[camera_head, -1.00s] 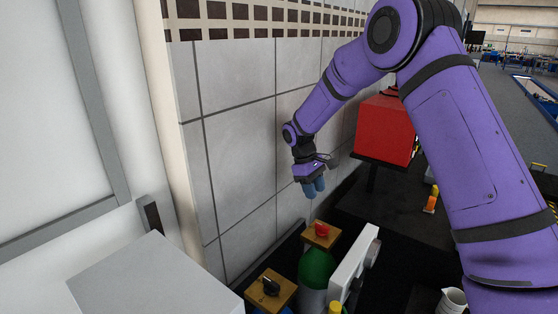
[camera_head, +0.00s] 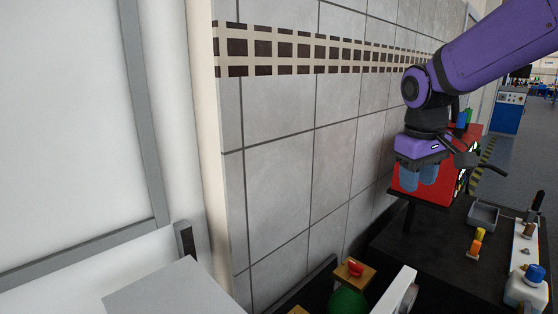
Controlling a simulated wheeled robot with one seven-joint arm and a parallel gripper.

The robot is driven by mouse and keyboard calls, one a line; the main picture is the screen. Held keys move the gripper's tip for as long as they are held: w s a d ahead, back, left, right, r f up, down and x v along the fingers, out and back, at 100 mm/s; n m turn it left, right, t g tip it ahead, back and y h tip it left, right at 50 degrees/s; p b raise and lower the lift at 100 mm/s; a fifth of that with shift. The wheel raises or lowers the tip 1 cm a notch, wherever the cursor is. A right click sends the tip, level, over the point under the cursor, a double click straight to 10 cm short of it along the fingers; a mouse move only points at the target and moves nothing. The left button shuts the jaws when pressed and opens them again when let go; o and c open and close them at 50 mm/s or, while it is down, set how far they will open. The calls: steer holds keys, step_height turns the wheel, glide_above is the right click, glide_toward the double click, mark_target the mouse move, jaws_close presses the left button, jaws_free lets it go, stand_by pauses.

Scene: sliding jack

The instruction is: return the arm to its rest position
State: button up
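My gripper (camera_head: 420,176) hangs below my purple wrist at the right of the view, with its two blue fingertips pointing down. The fingertips are close side by side; from this angle I cannot tell whether they are open or shut. Nothing visible hangs from them. My gripper appears in front of a red box (camera_head: 432,190) and partly covers it; I cannot tell how far apart they are. My purple arm reaches in from the upper right, and its base is out of view.
A tiled wall (camera_head: 280,160) runs behind. Below are a red knob (camera_head: 355,268) on a wooden block, a green rounded object (camera_head: 347,302) and a white panel (camera_head: 393,293). A dark table (camera_head: 430,240) holds a grey tray (camera_head: 483,215), orange-yellow pieces (camera_head: 477,242) and a white-blue bottle (camera_head: 526,286).

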steer(key=s+d+r+m+t, duration=0.1)
steer(key=s+m+t, duration=0.1)
steer(key=s, duration=0.8)
steer(key=s+d+r+m+t+y, duration=0.1)
steer(key=s+d+m+t, duration=0.1)
steer(key=s, duration=0.9)
steer(key=shift+r, duration=0.4)
